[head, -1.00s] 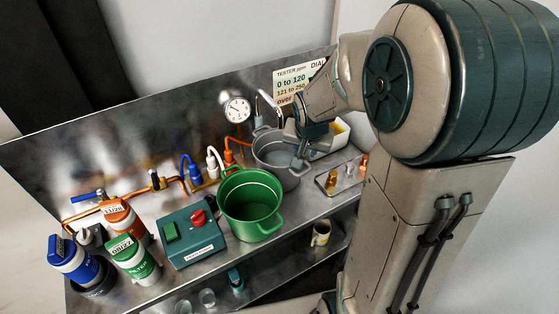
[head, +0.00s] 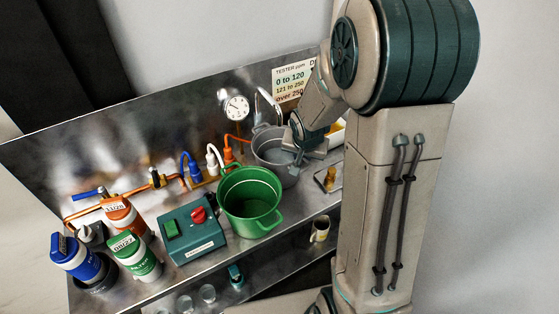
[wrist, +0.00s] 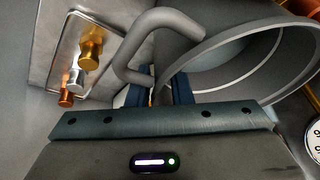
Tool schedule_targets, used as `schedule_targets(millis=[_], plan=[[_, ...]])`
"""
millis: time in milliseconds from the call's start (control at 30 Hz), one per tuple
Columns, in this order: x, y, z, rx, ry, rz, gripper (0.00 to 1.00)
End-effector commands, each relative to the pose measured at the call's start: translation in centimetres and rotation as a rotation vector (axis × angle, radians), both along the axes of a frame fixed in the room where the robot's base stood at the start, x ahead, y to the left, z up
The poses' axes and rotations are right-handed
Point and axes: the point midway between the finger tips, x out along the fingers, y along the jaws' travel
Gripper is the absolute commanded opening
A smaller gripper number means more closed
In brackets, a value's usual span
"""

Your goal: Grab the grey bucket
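The grey bucket (head: 270,151) stands on the metal bench behind and right of the green bucket. My gripper (head: 298,156) is at its right side, pointing down at the rim. In the wrist view the bucket's rim (wrist: 240,52) and its looped side handle (wrist: 161,27) are close in front of my gripper (wrist: 160,92). Its two blue fingers stand apart, with the handle's end and the rim edge near the gap. The fingertips are partly hidden, and I cannot see firm contact.
A green bucket (head: 250,203) stands directly in front. A small plate with metal fittings (head: 330,178) lies to the right; it also shows in the wrist view (wrist: 65,60). Hoses, a gauge (head: 236,108) and a sign (head: 289,82) are behind. A teal switch box (head: 192,230) is at left.

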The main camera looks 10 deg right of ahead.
Motion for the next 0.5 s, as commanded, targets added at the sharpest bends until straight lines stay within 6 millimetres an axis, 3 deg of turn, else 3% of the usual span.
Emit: schedule_targets(millis=[67,500], plan=[[0.00,0.00,0.01,0.000,0.000,0.000,0.00],[0.04,-0.03,0.30,0.000,-0.002,0.000,0.00]])
